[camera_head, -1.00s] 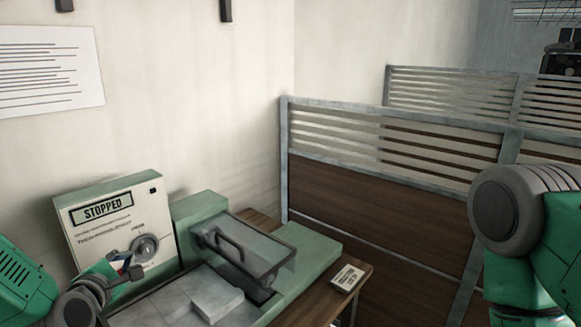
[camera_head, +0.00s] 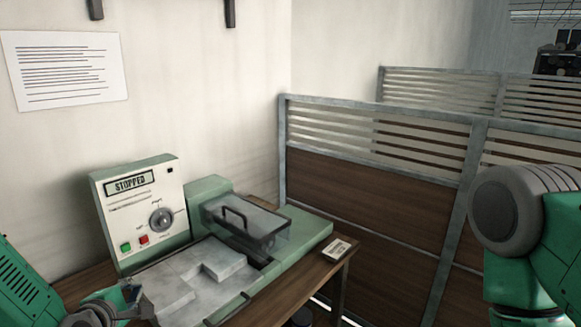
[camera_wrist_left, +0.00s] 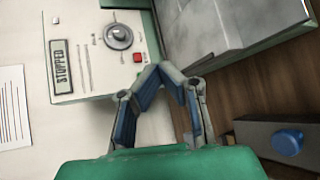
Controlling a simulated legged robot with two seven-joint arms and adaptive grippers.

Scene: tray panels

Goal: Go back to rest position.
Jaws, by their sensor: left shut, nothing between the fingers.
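My left gripper (camera_head: 138,303) is low at the left in the head view, in front of the machine's control panel (camera_head: 141,212) and apart from it. In the left wrist view its blue-padded fingers (camera_wrist_left: 168,73) are drawn together with nothing between them. The panel shows a STOPPED display (camera_head: 131,184), a round dial (camera_head: 161,220), a green button (camera_head: 126,247) and a red button (camera_head: 143,239). My right arm (camera_head: 515,225) shows at the right edge; its gripper is out of view.
The machine's grey tray (camera_head: 180,268) and clear-lidded box (camera_head: 243,223) stand on a wooden table (camera_head: 290,295). A small labelled block (camera_head: 337,249) lies near its right end. A partition (camera_head: 370,205) stands behind. The wrist view shows a blue knob (camera_wrist_left: 288,142) on a dark box.

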